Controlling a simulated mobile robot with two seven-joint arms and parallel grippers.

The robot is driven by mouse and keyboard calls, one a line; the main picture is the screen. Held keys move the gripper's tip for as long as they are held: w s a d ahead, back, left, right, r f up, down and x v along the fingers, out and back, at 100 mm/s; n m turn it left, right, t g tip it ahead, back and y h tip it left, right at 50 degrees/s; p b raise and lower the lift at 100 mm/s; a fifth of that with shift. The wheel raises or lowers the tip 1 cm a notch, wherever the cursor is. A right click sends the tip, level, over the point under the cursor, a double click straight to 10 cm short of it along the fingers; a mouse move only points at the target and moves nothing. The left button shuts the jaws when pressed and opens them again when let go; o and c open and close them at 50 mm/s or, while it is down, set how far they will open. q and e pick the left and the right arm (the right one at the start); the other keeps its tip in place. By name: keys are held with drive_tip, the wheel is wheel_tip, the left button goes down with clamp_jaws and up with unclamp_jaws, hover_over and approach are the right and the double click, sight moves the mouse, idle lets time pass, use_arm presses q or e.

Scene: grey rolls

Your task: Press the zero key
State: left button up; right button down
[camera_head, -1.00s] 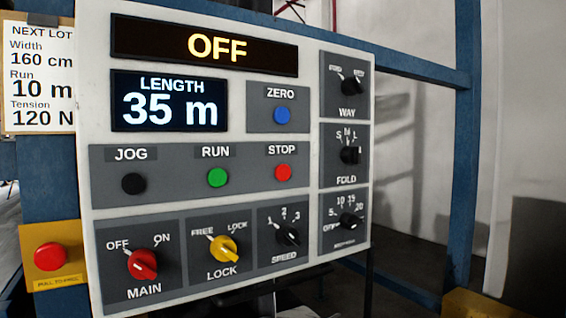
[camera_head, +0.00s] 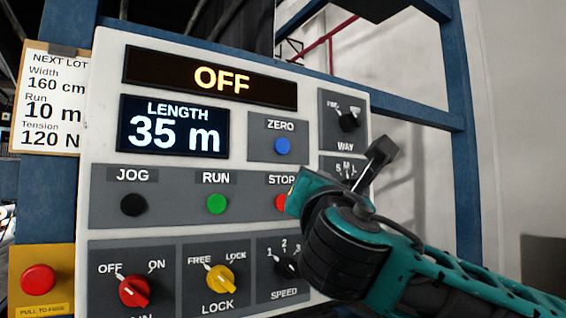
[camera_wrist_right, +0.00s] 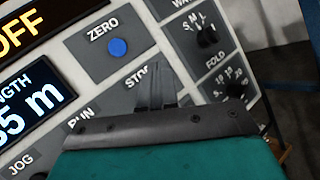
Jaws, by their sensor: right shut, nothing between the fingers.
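The blue ZERO key (camera_head: 282,146) is a round button on a dark grey plate in the upper middle of the white panel (camera_head: 265,235). It is uncovered in the head view and also shows in the right wrist view (camera_wrist_right: 118,47). My right gripper (camera_head: 383,150) is shut and empty, in front of the panel, to the right of the ZERO key and apart from it in the picture. In the right wrist view its dark fingers (camera_wrist_right: 160,84) are together, below and right of the key. My left gripper is not in view.
The display reads OFF (camera_head: 221,79) and the length screen 35 m (camera_head: 173,127). Black JOG (camera_head: 133,204) and green RUN (camera_head: 217,203) buttons are clear. A red pull button (camera_head: 39,280) stands at left.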

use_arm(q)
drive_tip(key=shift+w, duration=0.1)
use_arm(e)
wheel_tip(320, 180, up, 7)
drive_tip(key=s+n+t+h, duration=0.1)
drive_tip(key=s, duration=0.1)
drive_tip(key=shift+d+f+n+t, duration=0.15)
drive_tip(key=shift+d+n+t, duration=0.15)
drive_tip(key=shift+n+t, duration=0.1)
drive_tip(key=p, duration=0.4)
approach(289, 146)
drive_tip(key=w+d+r, duration=0.1)
drive_tip(key=w+r, duration=0.3)
use_arm(q)
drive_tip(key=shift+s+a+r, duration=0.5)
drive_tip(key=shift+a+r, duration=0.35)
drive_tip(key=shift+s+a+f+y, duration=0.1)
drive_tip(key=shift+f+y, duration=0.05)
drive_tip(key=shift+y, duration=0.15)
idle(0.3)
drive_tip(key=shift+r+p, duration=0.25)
drive_tip(key=shift+p, duration=0.05)
use_arm(e)
drive_tip(key=shift+w+a, duration=0.25)
drive_tip(key=shift+w, duration=0.05)
